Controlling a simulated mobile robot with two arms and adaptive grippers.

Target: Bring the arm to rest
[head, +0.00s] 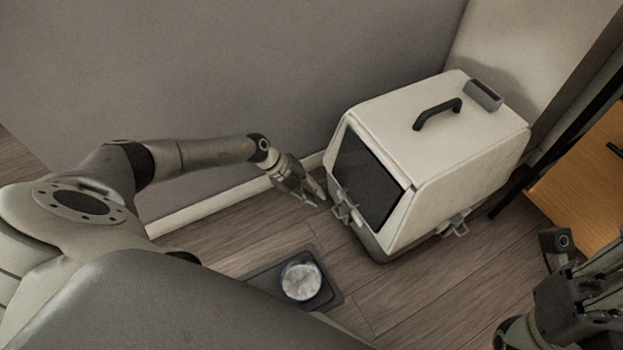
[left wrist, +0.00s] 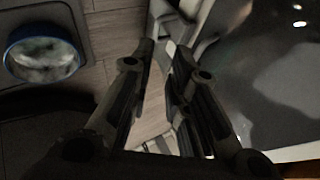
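My left gripper (head: 313,197) reaches in from the left and hangs just left of the front of a white litter box or pet carrier (head: 470,135). In the left wrist view its two fingers (left wrist: 162,50) lean toward each other with a gap between the tips. Floor shows through the gap and nothing is held. I cannot tell whether the gripper touches the box's grey front latch. My right arm and gripper (head: 585,300) show only in part at the lower right edge; its fingertips are not clear.
A round bowl (head: 300,281) stands on a dark mat (head: 262,284) on the wooden floor; it shows blue-rimmed in the left wrist view (left wrist: 43,52). The grey wall (head: 220,70) is close behind my left arm. A wooden cabinet (head: 590,180) with a dark frame is at right.

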